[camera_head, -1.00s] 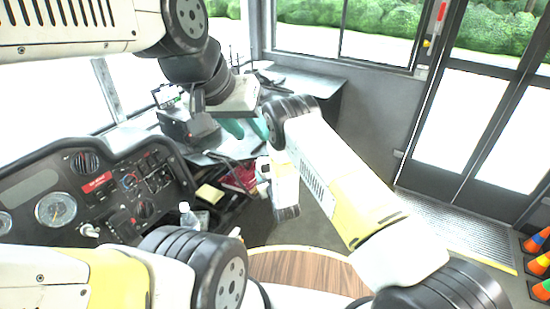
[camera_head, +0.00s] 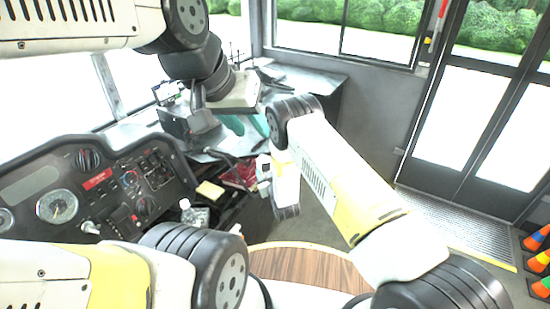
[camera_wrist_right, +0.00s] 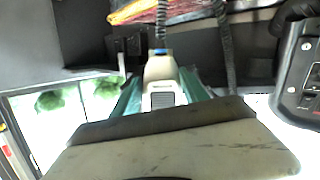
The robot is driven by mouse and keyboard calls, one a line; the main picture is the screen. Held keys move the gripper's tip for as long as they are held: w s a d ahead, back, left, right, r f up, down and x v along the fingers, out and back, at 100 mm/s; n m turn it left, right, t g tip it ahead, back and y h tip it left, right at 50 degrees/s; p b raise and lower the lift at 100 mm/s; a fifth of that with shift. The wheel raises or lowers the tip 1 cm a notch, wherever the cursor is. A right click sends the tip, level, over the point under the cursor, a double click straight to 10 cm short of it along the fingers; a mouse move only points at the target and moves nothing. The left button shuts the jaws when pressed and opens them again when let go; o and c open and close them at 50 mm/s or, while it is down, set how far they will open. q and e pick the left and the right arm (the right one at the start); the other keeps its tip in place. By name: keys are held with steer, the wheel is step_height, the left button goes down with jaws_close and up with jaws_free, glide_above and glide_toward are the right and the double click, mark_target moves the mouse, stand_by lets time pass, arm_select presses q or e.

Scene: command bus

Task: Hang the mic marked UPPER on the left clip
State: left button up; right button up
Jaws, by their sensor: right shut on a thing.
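My right gripper (camera_wrist_right: 162,82) is shut on a pale mic (camera_wrist_right: 160,74) in the right wrist view, with a teal finger on each side. The mic has a blue band at its top end, and a dark coiled cord runs up from it. I cannot read any label on it. In the head view, the right gripper's fingers and the mic are not clear behind my arm. My left gripper (camera_head: 247,126) hangs over the counter there, teal fingers apart with nothing seen between them. I cannot make out the left clip in either view.
The dashboard (camera_head: 95,190) fills the left, with a bottle (camera_head: 194,214) and yellow pad (camera_head: 209,190) beside it. A red item (camera_head: 240,176) lies below the counter (camera_head: 310,78). A dark panel device (camera_wrist_right: 298,75) stands right in the wrist view. Cones (camera_head: 540,262) stand far right.

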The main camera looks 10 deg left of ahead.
steer(key=shift+f, duration=0.25)
stand_by(0.5)
steer(key=shift+f, duration=0.35)
steer(key=shift+f, duration=0.25)
steer(key=shift+f, duration=0.4)
steer(key=shift+f, duration=0.2)
stand_by(0.5)
steer(key=shift+f, duration=0.3)
steer(key=shift+w+f, duration=0.1)
steer(key=shift+f, duration=0.2)
stand_by(0.6)
steer(key=o, duration=1.4)
